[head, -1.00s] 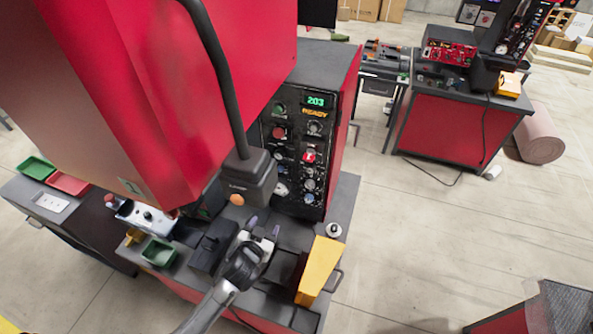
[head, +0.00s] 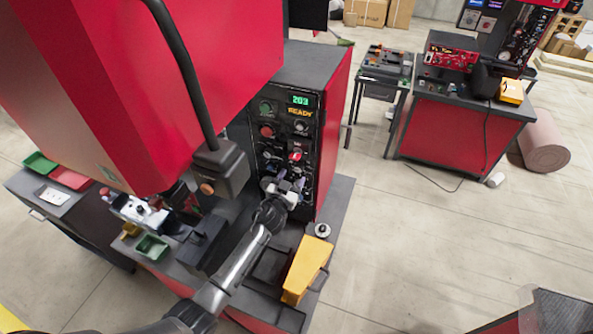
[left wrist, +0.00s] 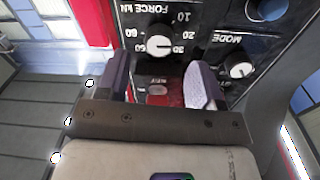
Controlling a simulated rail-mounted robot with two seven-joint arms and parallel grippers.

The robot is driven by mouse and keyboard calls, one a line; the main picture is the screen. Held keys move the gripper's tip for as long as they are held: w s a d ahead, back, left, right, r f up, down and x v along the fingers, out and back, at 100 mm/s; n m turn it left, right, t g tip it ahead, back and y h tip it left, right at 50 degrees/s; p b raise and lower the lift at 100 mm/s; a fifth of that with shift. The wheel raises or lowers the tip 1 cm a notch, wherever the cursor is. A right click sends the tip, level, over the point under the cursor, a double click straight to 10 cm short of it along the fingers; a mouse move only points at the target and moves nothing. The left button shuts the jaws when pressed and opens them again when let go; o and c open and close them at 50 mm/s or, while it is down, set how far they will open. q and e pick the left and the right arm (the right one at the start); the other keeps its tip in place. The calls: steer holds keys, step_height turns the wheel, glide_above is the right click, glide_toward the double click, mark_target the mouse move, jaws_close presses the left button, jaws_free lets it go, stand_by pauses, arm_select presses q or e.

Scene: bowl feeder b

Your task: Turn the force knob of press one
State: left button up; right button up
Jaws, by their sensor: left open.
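The force knob (left wrist: 160,45) is a white round knob with a dark pointer, under upside-down "FORCE kN" lettering in the left wrist view. It sits on the dark control panel (head: 268,110) of press one. My left gripper (left wrist: 160,84) is open, its two fingers pointing at the panel. The knob shows just beyond and between the fingertips, and nothing is held. In the head view my left gripper (head: 284,188) is in front of the panel's lower part, and I cannot single out the force knob there. My right gripper is not in view.
The mode knob (left wrist: 240,70) is right of the force knob in the wrist view. A red plate with a small switch (left wrist: 157,89) shows between the fingers. The panel display (head: 300,100) reads 203, with READY below. A yellow box (head: 306,268) stands on the bench.

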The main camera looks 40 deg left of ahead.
mark_target(298, 169)
arm_select(q)
steer(key=shift+x, duration=2)
steer(key=shift+d, duration=0.1)
steer(key=shift+c, duration=0.4)
steer(key=c, duration=0.8)
steer(key=shift+c, duration=0.2)
steer(key=shift+m, duration=0.3)
